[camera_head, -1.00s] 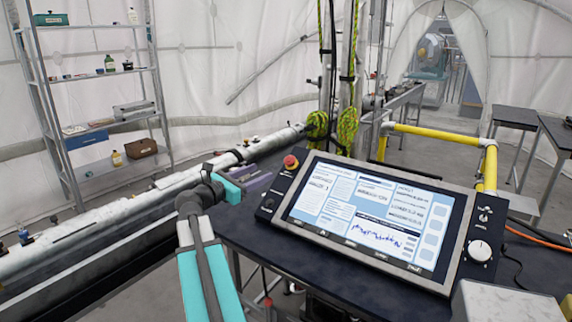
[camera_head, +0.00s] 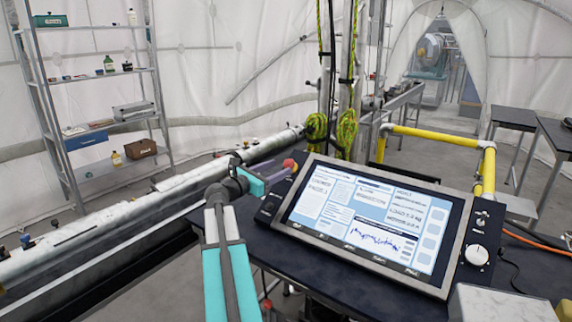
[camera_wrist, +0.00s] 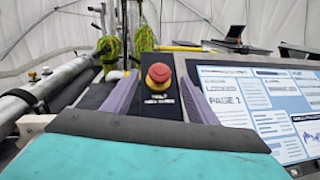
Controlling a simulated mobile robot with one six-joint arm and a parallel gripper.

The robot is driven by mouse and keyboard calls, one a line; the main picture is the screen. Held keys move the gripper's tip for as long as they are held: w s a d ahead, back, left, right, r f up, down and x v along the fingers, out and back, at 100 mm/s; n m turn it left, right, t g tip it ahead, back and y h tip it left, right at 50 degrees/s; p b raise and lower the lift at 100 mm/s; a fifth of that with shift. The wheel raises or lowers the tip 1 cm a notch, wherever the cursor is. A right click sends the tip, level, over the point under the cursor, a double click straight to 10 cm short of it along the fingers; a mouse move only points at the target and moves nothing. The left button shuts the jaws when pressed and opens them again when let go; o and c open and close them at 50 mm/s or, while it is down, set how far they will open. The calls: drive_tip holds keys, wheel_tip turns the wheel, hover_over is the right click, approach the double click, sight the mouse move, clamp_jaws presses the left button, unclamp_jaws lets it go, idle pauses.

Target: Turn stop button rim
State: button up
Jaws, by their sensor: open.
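The stop button (camera_wrist: 159,75) is a red knob on a yellow base at the panel's left end. It shows in the wrist view between my two open fingers, ahead of the palm. In the head view the red stop button (camera_head: 290,164) is at the upper left corner of the control panel. My gripper (camera_head: 283,175) is close to it, coming from the left, and partly covers its base. In the wrist view my gripper (camera_wrist: 158,99) has purple-grey fingers on either side of the button, with visible gaps. I cannot tell how far the fingertips reach past the rim.
The control panel screen (camera_head: 370,215) stands tilted right of the button. A white dial (camera_head: 476,255) sits on its right side. A long white pipe (camera_head: 100,228) runs along the left. Green rope hangs on poles (camera_head: 347,128) behind. A yellow rail (camera_head: 435,134) stands behind the panel.

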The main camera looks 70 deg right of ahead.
sight(286, 164)
drive_tip(key=shift+p+x, duration=0.4)
drive_tip(key=shift+x, duration=2)
drive_tip(key=c, duration=1.1)
